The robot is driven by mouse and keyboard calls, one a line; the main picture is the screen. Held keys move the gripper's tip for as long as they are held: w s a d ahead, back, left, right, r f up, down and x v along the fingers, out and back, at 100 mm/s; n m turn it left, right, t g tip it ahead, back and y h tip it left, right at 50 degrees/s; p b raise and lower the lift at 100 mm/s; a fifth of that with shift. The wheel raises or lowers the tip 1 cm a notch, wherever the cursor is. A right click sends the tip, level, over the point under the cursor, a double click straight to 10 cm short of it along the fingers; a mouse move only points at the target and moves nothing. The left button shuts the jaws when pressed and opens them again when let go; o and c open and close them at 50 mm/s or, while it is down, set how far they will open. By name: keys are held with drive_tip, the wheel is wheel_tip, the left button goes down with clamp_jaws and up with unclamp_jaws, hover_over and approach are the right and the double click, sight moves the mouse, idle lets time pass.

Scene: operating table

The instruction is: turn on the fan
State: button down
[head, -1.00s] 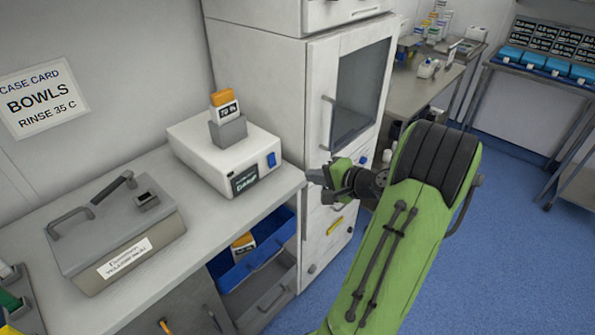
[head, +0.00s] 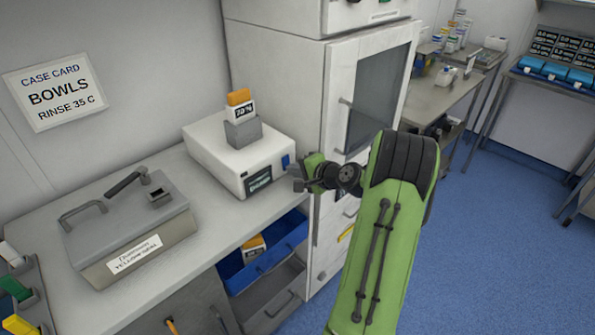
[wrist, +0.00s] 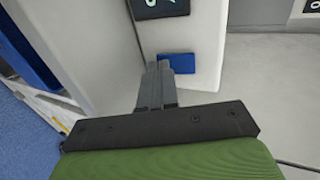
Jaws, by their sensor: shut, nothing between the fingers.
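Nothing in view is plainly recognisable as a fan. A white box-shaped device (head: 215,152) stands on the counter, with a dark label or display and a blue switch (head: 286,161) on its front. My gripper (head: 298,184) is shut and empty, just in front of the switch at the device's right end. In the wrist view the shut fingertips (wrist: 160,67) are beside the lower left edge of the blue switch (wrist: 178,64). I cannot tell whether they touch it.
A grey holder (head: 242,132) with an orange-topped box stands on the device. A grey lidded container (head: 130,220) is to its left on the counter. An open blue drawer (head: 265,262) is below. A tall white cabinet (head: 330,85) stands close behind my gripper. Blue floor is free at right.

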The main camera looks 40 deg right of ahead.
drive_tip(key=shift+f, duration=0.15)
drive_tip(key=shift+w+f+t+b, duration=0.15)
drive_tip(key=shift+t+b, duration=0.15)
drive_tip(key=shift+b, duration=0.35)
drive_tip(key=shift+r+p, duration=0.85)
drive_tip(key=shift+r, duration=0.25)
drive_tip(key=shift+f, duration=0.1)
